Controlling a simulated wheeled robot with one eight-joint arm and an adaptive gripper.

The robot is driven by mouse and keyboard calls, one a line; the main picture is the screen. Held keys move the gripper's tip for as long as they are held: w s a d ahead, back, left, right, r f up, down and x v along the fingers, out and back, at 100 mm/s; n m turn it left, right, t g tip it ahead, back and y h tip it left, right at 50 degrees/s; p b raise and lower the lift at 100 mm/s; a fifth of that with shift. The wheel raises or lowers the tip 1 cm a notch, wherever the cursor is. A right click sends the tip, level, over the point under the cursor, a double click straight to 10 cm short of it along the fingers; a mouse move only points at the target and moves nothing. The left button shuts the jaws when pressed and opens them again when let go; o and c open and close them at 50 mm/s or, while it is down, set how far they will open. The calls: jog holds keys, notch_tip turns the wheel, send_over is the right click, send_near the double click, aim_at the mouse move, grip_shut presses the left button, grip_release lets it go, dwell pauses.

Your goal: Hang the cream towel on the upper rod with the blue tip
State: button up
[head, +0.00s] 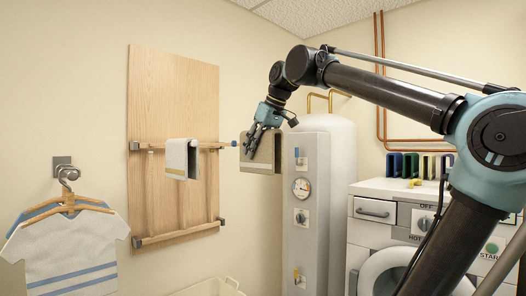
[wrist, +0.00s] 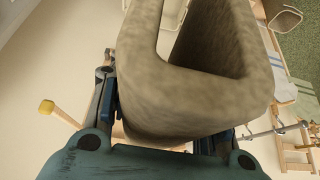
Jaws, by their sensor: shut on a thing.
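My gripper (head: 262,128) is shut on the cream towel (head: 264,158), which looks tan-beige here. The towel is folded over into a U shape and hangs below the fingers. In the wrist view the towel (wrist: 175,85) fills the middle, between the two fingers. The upper rod (head: 210,145) crosses the wooden board, and its blue tip (head: 234,143) points right. The towel is just right of this tip and looks apart from it; the depth between them is hard to judge.
The wooden board (head: 175,95) also carries a lower rod (head: 175,236). A striped shirt (head: 70,255) hangs at left. A grey-white tank (head: 325,170) and a washer (head: 380,230) stand at right. A yellow-tipped peg (wrist: 46,107) shows in the wrist view.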

jog(key=w+a+f, duration=0.2)
jog(key=w+a, duration=1.3)
jog(key=a, duration=0.2)
jog(key=shift+a, duration=0.3)
dwell(2.0)
jog(key=o, duration=1.2)
jog(key=shift+o, duration=0.2)
